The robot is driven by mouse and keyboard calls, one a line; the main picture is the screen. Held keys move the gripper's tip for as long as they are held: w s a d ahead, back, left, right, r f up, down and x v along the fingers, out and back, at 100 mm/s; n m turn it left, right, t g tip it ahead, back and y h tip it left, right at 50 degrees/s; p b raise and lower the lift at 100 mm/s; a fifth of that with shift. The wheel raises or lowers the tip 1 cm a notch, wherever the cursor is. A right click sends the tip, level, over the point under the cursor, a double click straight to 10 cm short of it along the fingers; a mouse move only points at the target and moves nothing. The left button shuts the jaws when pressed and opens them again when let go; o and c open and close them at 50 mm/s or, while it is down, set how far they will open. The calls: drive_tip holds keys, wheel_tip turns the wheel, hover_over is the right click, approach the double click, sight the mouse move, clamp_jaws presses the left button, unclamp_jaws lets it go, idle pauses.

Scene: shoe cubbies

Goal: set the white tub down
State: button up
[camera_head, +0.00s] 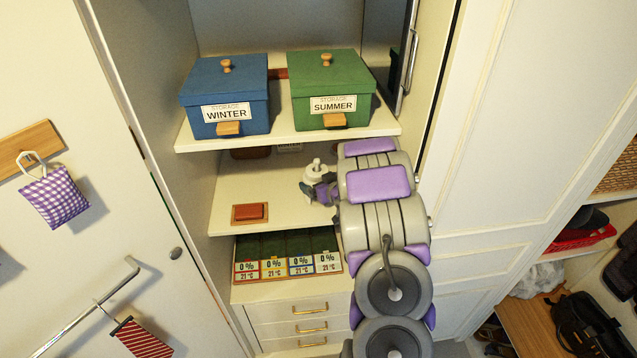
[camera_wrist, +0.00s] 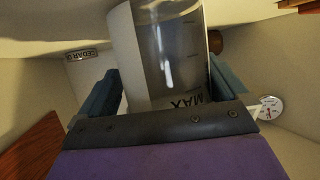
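The white tub (camera_head: 316,169), with a small knob on top, shows at my gripper over the middle shelf in the head view. In the wrist view the tub (camera_wrist: 133,50) fills the space between the fingers. It has a white wall and a clear window with marks and the word MAX, which appears upside down. My gripper (camera_wrist: 165,90) is shut on the tub, one finger on each side; a thin gap at the left finger cannot be ruled out. My gripper (camera_head: 322,188) partly hides the tub's lower part in the head view, so its contact with the shelf (camera_head: 275,180) cannot be told.
A red block on a wooden base (camera_head: 250,212) sits at the shelf's front left. The blue WINTER box (camera_head: 225,95) and green SUMMER box (camera_head: 330,90) stand on the shelf above. Below are panels (camera_head: 287,262) reading 0% and 21 °C. The shelf's middle left is clear.

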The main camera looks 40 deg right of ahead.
drive_tip(key=shift+s+a+r, duration=0.1)
drive_tip(key=shift+a+r, duration=0.3)
drive_tip(key=shift+a, duration=0.4)
drive_tip(key=s+a+r+g+h, duration=0.3)
drive_tip(key=s+a+r+g, duration=0.2)
drive_tip(key=s+r, duration=0.65)
drive_tip(key=s+a+r+g+y, duration=0.1)
drive_tip(key=s+a+g, duration=0.2)
drive_tip(key=s+a, duration=0.7)
drive_tip(key=s+a+r+n+g+y, duration=0.1)
drive_tip(key=s+a+r+g+y, duration=0.1)
drive_tip(key=s+a, duration=0.8)
drive_tip(key=s+a+r+g+y, duration=0.1)
drive_tip(key=s+a+g, duration=0.4)
drive_tip(key=s+a, duration=0.6)
drive_tip(key=shift+a+r+n+y+p, duration=0.25)
drive_tip(key=shift+n+y+p, duration=0.15)
drive_tip(key=shift+y, duration=0.1)
drive_tip(key=shift+w, duration=0.1)
wheel_tip(320, 180, down, 7)
drive_tip(key=b, duration=0.7)
drive_tip(key=shift+d+f, duration=0.15)
drive_tip(key=shift+d, duration=0.05)
